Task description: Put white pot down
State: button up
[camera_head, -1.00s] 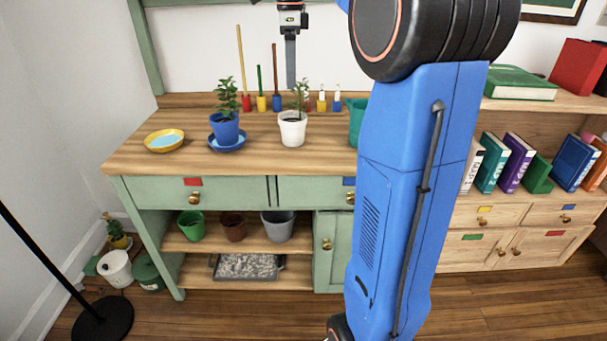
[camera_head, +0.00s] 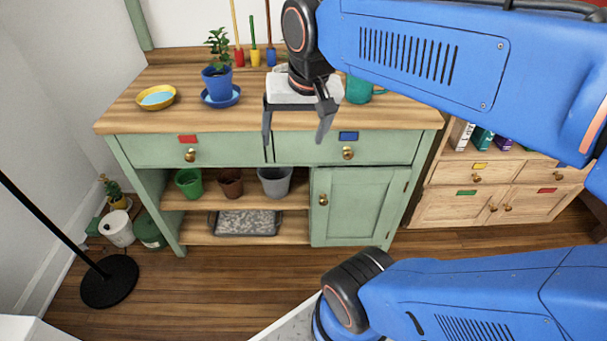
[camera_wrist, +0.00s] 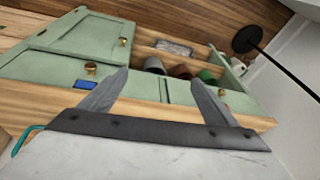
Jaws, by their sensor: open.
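The white pot cannot be made out clearly now in the head view; my arm and gripper cover the place on the worktop where it stood. A sliver of something pale shows beside my wrist there, too small to tell. My gripper (camera_head: 293,138) is open and empty, its two fingers pointing down in front of the worktop's front edge. In the wrist view my gripper (camera_wrist: 158,78) has its fingers spread with nothing between them, above the drawers and lower shelves. The wooden worktop (camera_head: 130,118) belongs to a green bench.
A blue pot with a plant (camera_head: 217,82) stands on a blue saucer (camera_head: 230,102), left of my gripper. A yellow dish (camera_head: 156,97) lies further left. A teal vessel (camera_head: 358,90) stands to the right. Lower shelves hold a grey pot (camera_head: 274,181) and others.

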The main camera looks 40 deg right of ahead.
jog(key=s+a+f+n+t, duration=0.1)
jog(key=s+f+n, duration=0.4)
jog(key=f, duration=0.2)
jog(key=shift+s+a, duration=0.3)
jog(key=shift+s, duration=0.1)
